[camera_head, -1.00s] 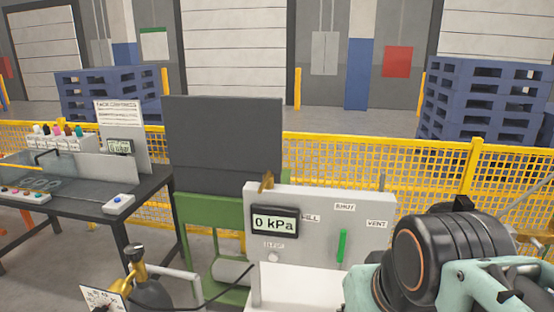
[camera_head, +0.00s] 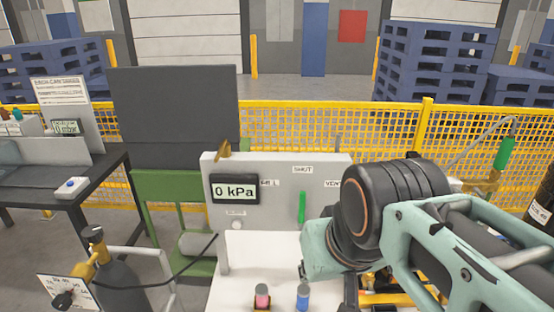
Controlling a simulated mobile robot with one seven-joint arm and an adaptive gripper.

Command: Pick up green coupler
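A green cylinder (camera_head: 505,153) with a brass-coloured end stands upright at the right, beside a curved grey hose or pipe; it looks like the green coupler, though I cannot be sure. My teal and black arm fills the lower right, to the left of and below this green piece. My gripper's fingers cannot be made out, so what they hold is hidden.
A white panel with a 0 kPa display (camera_head: 235,188) and a green lever (camera_head: 302,207) stands left of my arm. Pink (camera_head: 262,295) and blue (camera_head: 303,297) pieces are below it. A gas cylinder (camera_head: 118,285) stands left. A yellow fence (camera_head: 300,120) runs behind.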

